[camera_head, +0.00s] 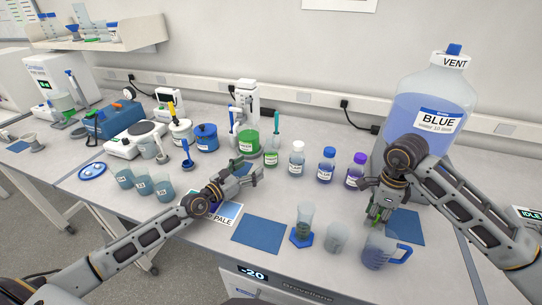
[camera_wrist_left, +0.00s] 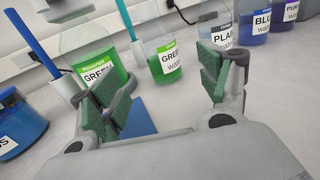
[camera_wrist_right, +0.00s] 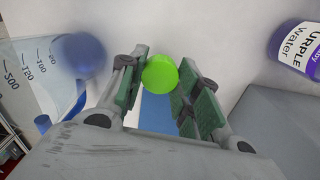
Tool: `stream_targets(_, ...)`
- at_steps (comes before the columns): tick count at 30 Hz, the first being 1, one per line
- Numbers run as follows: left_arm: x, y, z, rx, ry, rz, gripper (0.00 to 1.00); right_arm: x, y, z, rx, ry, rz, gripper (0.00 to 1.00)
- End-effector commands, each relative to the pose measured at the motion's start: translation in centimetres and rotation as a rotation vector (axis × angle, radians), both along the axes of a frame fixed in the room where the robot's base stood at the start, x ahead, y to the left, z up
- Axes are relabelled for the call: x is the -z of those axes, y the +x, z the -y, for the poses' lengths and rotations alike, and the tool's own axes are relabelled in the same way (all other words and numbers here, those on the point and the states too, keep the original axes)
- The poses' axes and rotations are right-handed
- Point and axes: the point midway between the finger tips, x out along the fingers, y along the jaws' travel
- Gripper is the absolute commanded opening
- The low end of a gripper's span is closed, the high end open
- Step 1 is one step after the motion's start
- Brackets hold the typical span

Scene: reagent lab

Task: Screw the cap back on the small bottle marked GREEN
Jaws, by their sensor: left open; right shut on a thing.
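The small bottle marked GREEN (camera_head: 271,158) stands upright on the bench, left of the other small bottles. It also shows between and beyond my left fingers in the left wrist view (camera_wrist_left: 167,65). I see no cap on it. My left gripper (camera_head: 250,173) is open and empty, a little in front of this bottle and apart from it. My right gripper (camera_head: 376,213) is shut on a bright green cap (camera_wrist_right: 160,73), held between its fingertips at the right side of the bench, well away from the GREEN bottle.
Small PLAIN (camera_head: 296,160), BLUE (camera_head: 325,167) and PURPLE (camera_head: 355,172) bottles stand in a row right of GREEN. A blue jug (camera_head: 376,252) and beakers (camera_head: 337,238) stand near the front. A blue mat (camera_head: 262,233) lies clear.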

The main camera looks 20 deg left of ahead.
Motion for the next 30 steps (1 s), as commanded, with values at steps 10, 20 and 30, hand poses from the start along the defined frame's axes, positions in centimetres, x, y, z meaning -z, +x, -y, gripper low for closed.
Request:
stream_targets(10, -0.1, 0.0, 0.0, 0.000, 0.000, 0.000, 0.77, 0.0, 0.0, 0.0, 0.000, 0.000, 0.000, 0.23)
stream_targets(20, -0.2, 1.4, 0.5, -0.002, -0.002, 0.002, 0.77, -0.3, 0.0, 0.0, 0.001, 0.000, 0.000, 0.23)
stream_targets(30, -0.1, 3.5, 1.5, -0.002, -0.002, 0.001, 0.77, -0.6, 0.0, 0.0, 0.000, 0.000, 0.000, 0.23)
